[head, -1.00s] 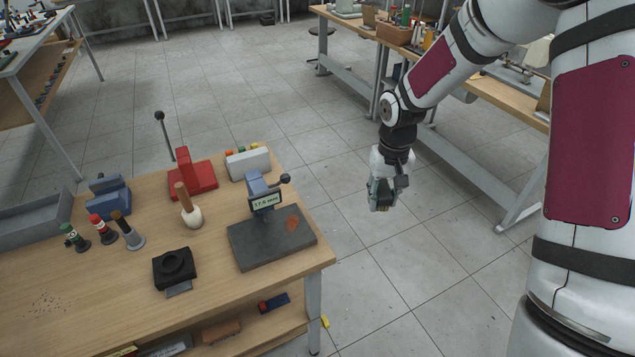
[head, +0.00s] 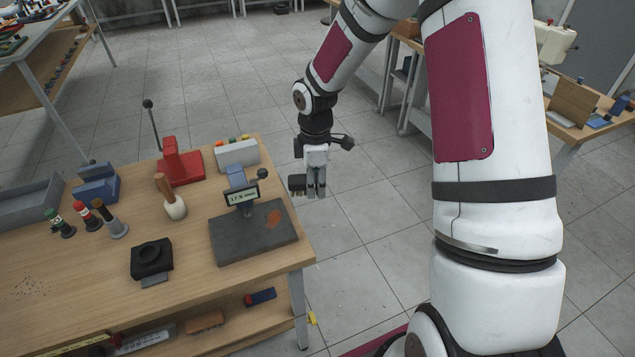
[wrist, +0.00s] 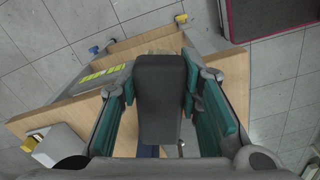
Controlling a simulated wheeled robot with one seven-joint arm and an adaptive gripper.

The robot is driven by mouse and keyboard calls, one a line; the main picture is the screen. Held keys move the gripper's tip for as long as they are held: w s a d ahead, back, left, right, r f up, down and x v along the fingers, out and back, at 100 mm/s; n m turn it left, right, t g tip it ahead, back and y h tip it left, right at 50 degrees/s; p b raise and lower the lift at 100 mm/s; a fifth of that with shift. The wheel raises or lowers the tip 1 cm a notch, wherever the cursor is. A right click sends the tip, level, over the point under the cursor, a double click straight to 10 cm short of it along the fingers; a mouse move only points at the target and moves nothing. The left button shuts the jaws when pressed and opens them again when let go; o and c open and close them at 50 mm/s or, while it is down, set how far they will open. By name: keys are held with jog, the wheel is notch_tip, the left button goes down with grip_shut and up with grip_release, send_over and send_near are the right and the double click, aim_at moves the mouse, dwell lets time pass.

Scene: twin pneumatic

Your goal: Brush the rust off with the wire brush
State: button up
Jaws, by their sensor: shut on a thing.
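My gripper (head: 317,188) is shut on the wire brush (head: 297,184), just off the right edge of the bench and above the floor. In the wrist view the brush's dark grey block (wrist: 160,95) sits between the teal finger pads of my gripper (wrist: 163,85), with a tan fringe at its far end. The orange-brown rust patch (head: 273,218) lies on the dark grey plate (head: 237,246), right of the gauge post. The brush is apart from the plate, to its upper right in the head view.
A mallet (head: 175,207), a black fixture (head: 151,258) and a red stand (head: 182,165) with a tall lever occupy the bench (head: 75,285).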

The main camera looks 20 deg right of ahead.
aim_at(305, 194)
jog(key=n, duration=0.2)
jog(key=d+n, duration=0.1)
jog(key=shift+f, duration=0.3)
jog(key=shift+a+f+n, duration=0.1)
jog(key=shift+f+n, duration=0.05)
jog(key=shift+n, duration=0.25)
jog(key=shift+w+a+f+b, duration=0.1)
jog(key=shift+a+f+b, duration=1.6)
jog(key=shift+a+f, duration=0.25)
jog(key=shift+a, duration=1.4)
jog(key=shift+f+b, duration=0.3)
jog(key=shift+f, duration=0.1)
jog(key=shift+w, duration=0.1)
jog(key=shift+w+r, duration=0.1)
jog(key=shift+w, duration=0.5)
jog(key=shift+s+p, duration=0.55)
jog(key=shift+s, duration=0.9)
